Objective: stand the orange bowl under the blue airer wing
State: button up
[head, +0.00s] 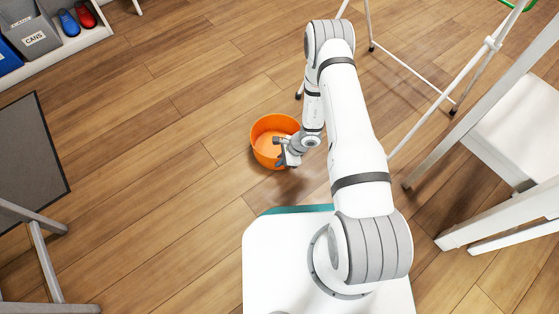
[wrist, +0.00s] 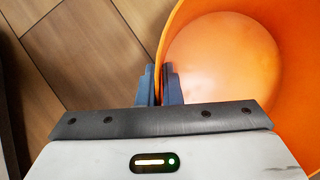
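The orange bowl (head: 268,127) is in the middle of the head view, upright and empty, over the wooden floor. In the wrist view the bowl (wrist: 225,55) fills the upper right. My gripper (head: 284,150) is at the bowl's near right rim. In the wrist view my gripper (wrist: 160,85) has one finger outside and one inside the bowl's wall, closed on it. I cannot tell whether the bowl rests on the floor or is slightly raised. White airer legs (head: 428,75) stand at the upper right. No blue wing is in view.
A white chair (head: 515,125) stands at the right, near the airer legs. A grey mat (head: 30,145) lies at the left, with grey furniture legs (head: 42,255) below it. A shelf with bins (head: 35,38) and shoes is at the upper left. Floor left of the bowl is clear.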

jog(key=o, duration=0.4)
jog(key=shift+o, duration=0.2)
jog(key=p+v, duration=0.5)
jog(key=v, duration=0.7)
jog(key=shift+r, duration=0.2)
